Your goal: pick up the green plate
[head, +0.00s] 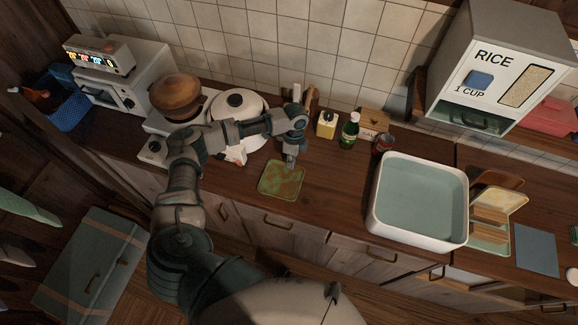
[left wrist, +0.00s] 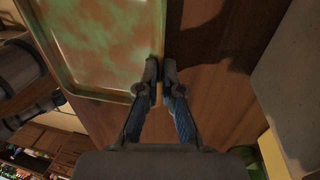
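The green plate (head: 281,180) is square with reddish-brown mottling. It lies on or very close to the dark wooden counter; I cannot tell if there is a gap under it. In the left wrist view the plate (left wrist: 105,40) fills the upper left, with its rim running between my fingers. My left gripper (head: 290,163) is at the plate's back edge, pointing down. In the left wrist view the left gripper's fingertips (left wrist: 160,72) are close together, one on each side of the rim. My right gripper is not in view.
A white sink basin (head: 375,205) stands right of the plate. Behind are a green bottle (head: 349,132), a can (head: 382,145) and a yellow container (head: 326,125). The counter between plate and basin is clear.

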